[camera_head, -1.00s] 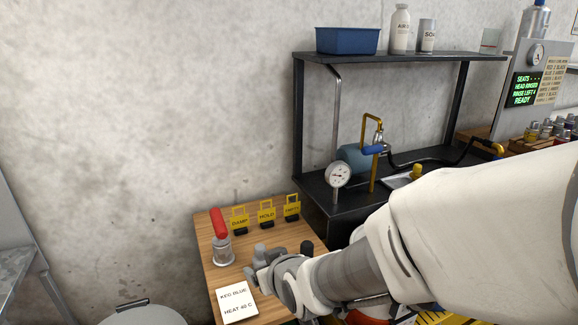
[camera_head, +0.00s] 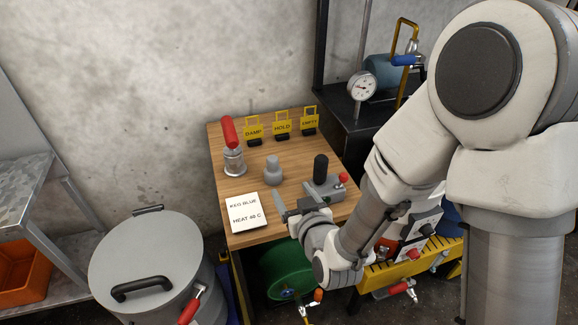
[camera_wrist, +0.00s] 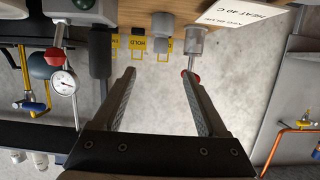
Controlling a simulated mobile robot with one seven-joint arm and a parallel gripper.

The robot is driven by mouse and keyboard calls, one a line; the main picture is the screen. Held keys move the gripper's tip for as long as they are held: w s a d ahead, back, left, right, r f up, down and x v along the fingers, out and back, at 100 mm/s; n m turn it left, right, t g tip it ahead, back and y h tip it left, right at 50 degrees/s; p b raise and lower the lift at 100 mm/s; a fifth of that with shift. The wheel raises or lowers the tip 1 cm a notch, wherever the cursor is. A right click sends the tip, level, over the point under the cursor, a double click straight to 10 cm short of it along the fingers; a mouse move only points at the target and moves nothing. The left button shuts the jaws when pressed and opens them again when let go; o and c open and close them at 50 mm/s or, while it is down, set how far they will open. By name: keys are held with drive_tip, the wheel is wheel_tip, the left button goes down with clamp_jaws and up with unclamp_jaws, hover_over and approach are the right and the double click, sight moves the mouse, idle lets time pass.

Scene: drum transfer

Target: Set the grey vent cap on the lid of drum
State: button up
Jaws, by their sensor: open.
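The grey vent cap (camera_head: 273,170) stands upright on the wooden table, a stubby cylinder with a narrower top. It also seems to show in the wrist view (camera_wrist: 160,24), beyond my fingertips and apart from them. My gripper (camera_head: 292,212) is over the table's front part, nearer than the cap, open with nothing between its fingers; both fingers show in the wrist view (camera_wrist: 160,80). The grey drum (camera_head: 205,285) stands on the floor left of the table. Its round lid (camera_head: 150,245) is on and carries black handles; a red-handled clamp is at its side.
On the table (camera_head: 290,145) are a red-handled metal cylinder (camera_head: 232,150), a white card (camera_head: 246,212), several yellow tags (camera_head: 281,127) and a grey fixture with a black knob (camera_head: 322,185). A metal shelf with an orange bin (camera_head: 25,275) stands left of the drum.

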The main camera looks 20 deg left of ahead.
sight(274, 164)
drive_tip(key=b+x, duration=0.1)
drive_tip(key=x, duration=1)
drive_tip(key=shift+a+f, duration=0.15)
drive_tip(key=shift+r+b+x, duration=0.15)
drive_tip(key=shift+b+x, duration=0.25)
drive_tip(key=shift+x, duration=1.1)
drive_tip(key=shift+r+b+x, duration=0.2)
drive_tip(key=shift+b+x, duration=0.2)
drive_tip(key=shift+x, duration=1.15)
clamp_jaws()
